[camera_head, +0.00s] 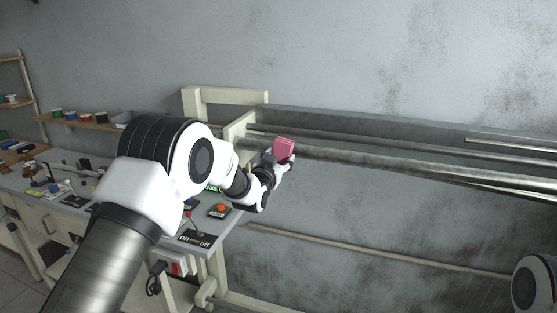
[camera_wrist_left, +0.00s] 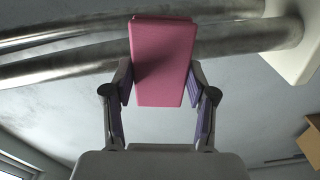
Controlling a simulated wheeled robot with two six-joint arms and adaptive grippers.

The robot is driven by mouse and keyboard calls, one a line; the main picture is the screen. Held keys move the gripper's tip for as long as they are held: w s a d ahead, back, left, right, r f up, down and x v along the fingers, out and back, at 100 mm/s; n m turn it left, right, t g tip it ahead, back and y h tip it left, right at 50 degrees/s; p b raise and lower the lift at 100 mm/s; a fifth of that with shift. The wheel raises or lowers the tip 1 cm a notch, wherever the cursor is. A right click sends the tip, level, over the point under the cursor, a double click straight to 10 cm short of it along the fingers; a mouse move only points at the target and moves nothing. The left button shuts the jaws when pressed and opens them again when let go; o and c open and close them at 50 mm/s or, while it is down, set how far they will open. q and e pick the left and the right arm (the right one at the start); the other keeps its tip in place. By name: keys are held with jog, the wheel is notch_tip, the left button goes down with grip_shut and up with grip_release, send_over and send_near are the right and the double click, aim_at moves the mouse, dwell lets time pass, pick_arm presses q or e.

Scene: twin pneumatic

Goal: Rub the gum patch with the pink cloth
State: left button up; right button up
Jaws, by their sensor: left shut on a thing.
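The pink cloth (camera_head: 284,148) is a folded block at the tip of my left gripper (camera_head: 281,162), in the middle of the head view. In the left wrist view, the cloth (camera_wrist_left: 163,62) stands between the two fingers of my left gripper (camera_wrist_left: 161,88), which is shut on it. The cloth lies in front of a grey metal roller (camera_wrist_left: 250,37); I cannot tell whether they touch. I cannot make out the gum patch in either view. Only a link of my right arm shows at the lower right of the head view; its gripper is out of view.
Long horizontal rollers (camera_head: 400,168) run right from a cream frame (camera_head: 225,97). A grey control bench (camera_head: 205,232) with an orange button (camera_head: 219,209) and an on/off switch stands below left. Shelves with small coloured spools (camera_head: 85,117) are at far left.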

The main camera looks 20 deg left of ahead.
pick_arm(q)
jog(key=shift+w, duration=0.4)
